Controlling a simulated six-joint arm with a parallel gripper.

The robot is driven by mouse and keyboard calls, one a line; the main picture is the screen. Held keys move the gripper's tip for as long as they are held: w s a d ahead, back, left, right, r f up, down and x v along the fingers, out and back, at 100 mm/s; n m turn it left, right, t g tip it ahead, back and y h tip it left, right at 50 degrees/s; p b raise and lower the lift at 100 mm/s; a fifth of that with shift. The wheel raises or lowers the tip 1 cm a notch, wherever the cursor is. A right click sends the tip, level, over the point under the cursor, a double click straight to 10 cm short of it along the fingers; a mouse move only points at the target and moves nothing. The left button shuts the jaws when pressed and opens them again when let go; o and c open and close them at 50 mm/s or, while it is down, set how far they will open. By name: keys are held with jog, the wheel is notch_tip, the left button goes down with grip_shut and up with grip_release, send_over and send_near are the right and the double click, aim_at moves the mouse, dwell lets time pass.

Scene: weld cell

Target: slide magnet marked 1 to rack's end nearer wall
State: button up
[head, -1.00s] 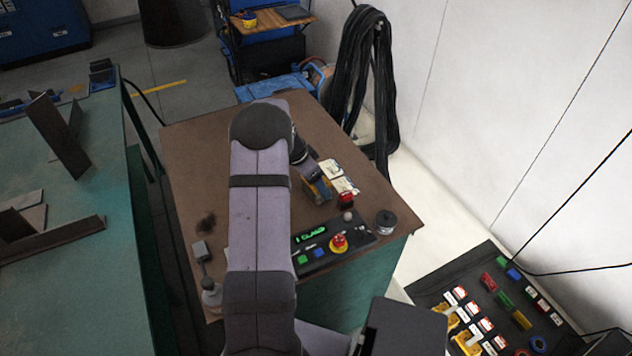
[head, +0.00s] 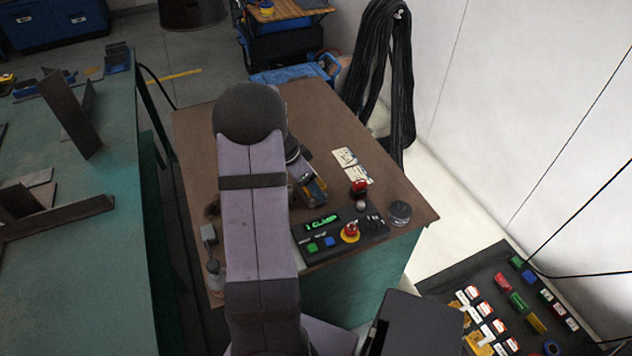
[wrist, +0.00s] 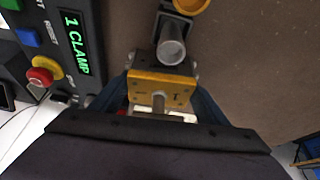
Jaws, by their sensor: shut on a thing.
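My gripper (wrist: 160,97) is over the brown table, its two dark blue fingers on either side of a yellow-faced block (wrist: 145,88). The block carries a small dark mark that I cannot read for certain. A grey cylinder and metal part (wrist: 172,48) lie just beyond it. In the head view the yellow piece (head: 315,189) shows beside my arm, behind the control box. A sloping black rack (head: 455,268) at lower right holds several coloured and white labelled blocks, near the white wall (head: 540,110). I cannot make out a 1 on any of those.
The control box (head: 372,236) reads "1 CLAMP" and has a red knob on a yellow base. Two white cards (head: 352,165), a red-topped item (head: 359,187) and a grey round puck (head: 400,212) are close by. The table's back part (head: 300,100) is bare.

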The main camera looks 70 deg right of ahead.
jog(key=shift+w+a, duration=0.1)
jog(key=shift+a, duration=0.2)
jog(key=o, duration=2.1)
jog(key=shift+o, duration=0.2)
jog(key=b+v, duration=0.1)
jog(key=v, duration=0.6)
jog(key=shift+r, duration=0.15)
jog(key=shift+w+a, duration=0.1)
